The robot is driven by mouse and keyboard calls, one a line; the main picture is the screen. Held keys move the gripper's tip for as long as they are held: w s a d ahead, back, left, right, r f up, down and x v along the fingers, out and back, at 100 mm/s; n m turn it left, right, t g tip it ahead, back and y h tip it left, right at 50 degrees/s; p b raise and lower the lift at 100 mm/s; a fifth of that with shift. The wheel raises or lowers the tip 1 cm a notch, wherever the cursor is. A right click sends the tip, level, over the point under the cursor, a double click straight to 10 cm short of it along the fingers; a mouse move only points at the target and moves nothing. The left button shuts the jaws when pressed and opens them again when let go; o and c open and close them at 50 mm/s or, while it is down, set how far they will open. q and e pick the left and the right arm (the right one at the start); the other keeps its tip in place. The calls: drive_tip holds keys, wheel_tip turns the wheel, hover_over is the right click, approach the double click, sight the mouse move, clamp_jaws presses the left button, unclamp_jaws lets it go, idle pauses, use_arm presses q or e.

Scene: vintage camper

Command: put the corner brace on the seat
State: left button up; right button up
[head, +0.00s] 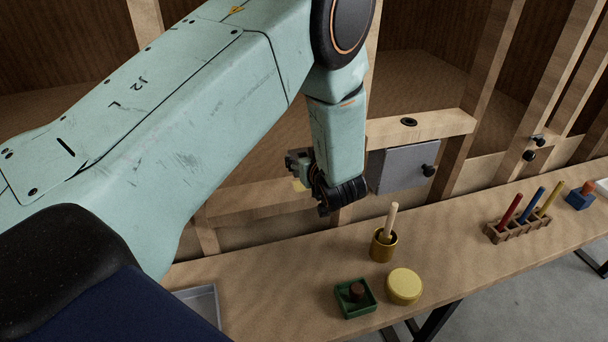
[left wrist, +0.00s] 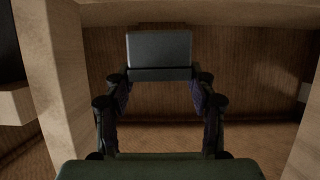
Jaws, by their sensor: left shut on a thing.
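My left gripper (head: 302,168) is in front of the wooden wall frame, above and behind the bench. It is partly hidden by its own wrist in the head view. In the left wrist view, its two fingers are shut on a dark grey angular piece, which I take for the corner brace (left wrist: 160,48). It is held in the air, with wooden framing around and behind it. In the head view I cannot clearly tell the brace from the dark gripper parts. I cannot tell which surface is the seat. My right gripper is not in view.
The bench (head: 450,235) holds a brass cup with a stick (head: 384,246), yellow round tin (head: 404,286), green tray (head: 348,309), tool rack (head: 518,231) and blue block (head: 579,200).

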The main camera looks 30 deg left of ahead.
use_arm(q)
drive_tip(key=d+f, duration=0.2)
drive_tip(key=f, duration=0.1)
drive_tip(key=shift+w, duration=0.35)
drive_tip(key=shift+s+a+f, duration=0.15)
drive_tip(key=shift+a+f, duration=0.25)
drive_tip(key=shift+f, duration=0.3)
drive_tip(key=shift+a+f, duration=0.1)
drive_tip(key=shift+a, duration=0.35)
drive_tip(key=shift+d+f, duration=0.15)
drive_tip(key=shift+d, duration=0.45)
drive_tip(key=o, duration=1.4)
drive_tip(key=shift+s+a, duration=0.1)
drive_tip(key=shift+a, duration=0.35)
drive_tip(key=shift+c, duration=0.2)
drive_tip(key=shift+d, duration=0.3)
drive_tip(key=shift+w+d+r, duration=0.1)
drive_tip(key=shift+w+r, duration=0.1)
drive_tip(key=shift+s+d+r, duration=0.15)
drive_tip(key=p+v, duration=0.8)
drive_tip(key=v, duration=0.3)
drive_tip(key=shift+s, duration=0.25)
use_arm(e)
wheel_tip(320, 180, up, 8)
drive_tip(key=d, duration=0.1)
